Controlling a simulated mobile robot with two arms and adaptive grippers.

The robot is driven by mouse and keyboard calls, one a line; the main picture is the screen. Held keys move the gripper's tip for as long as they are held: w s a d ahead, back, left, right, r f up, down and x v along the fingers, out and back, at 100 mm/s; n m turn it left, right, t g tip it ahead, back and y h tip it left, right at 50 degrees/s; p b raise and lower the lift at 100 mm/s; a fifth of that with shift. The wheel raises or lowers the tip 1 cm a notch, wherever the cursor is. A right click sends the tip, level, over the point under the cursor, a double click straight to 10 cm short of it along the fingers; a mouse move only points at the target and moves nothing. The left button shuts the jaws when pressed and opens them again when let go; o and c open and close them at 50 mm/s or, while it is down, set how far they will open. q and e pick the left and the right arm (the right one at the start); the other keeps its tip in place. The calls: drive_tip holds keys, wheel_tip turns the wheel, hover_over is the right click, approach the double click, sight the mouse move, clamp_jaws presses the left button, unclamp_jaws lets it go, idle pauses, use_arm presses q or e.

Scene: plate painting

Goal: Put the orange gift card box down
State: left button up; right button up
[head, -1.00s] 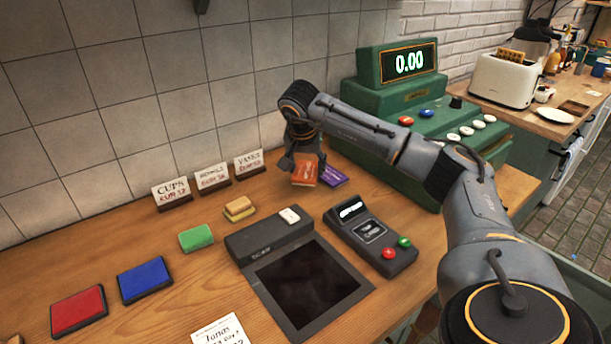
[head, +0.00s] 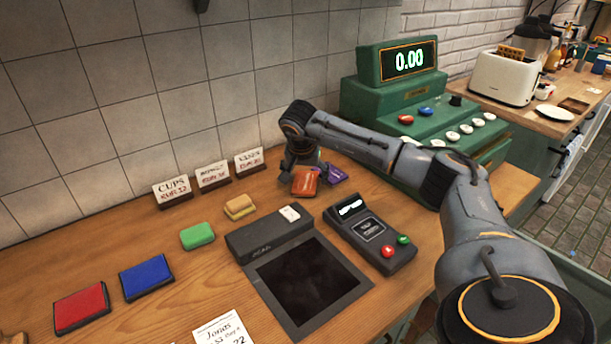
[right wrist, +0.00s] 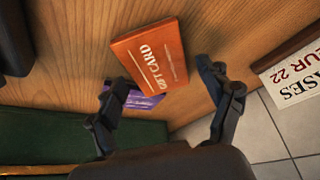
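The orange gift card box (head: 306,181) is at the wooden counter beside my right gripper (head: 297,171). In the right wrist view the box (right wrist: 152,56) shows its lettered face just beyond the fingers. My right gripper (right wrist: 162,76) has its fingers spread apart, with a clear gap between the right finger and the box. Whether the left finger still touches the box I cannot tell. A purple card box (head: 336,174) lies close behind the orange one, partly hidden by a finger in the right wrist view (right wrist: 140,99). My left gripper is not in view.
The green cash register (head: 400,103) stands right of the boxes, the card terminal (head: 370,236) in front. Price signs (head: 213,175) stand along the tiled wall to the left. A dark scale (head: 308,284) and sponges (head: 197,236) occupy the counter's middle.

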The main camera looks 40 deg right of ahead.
drive_tip(key=shift+r, duration=0.15)
drive_tip(key=b+v, duration=0.1)
drive_tip(key=v, duration=1.1)
idle(0.4)
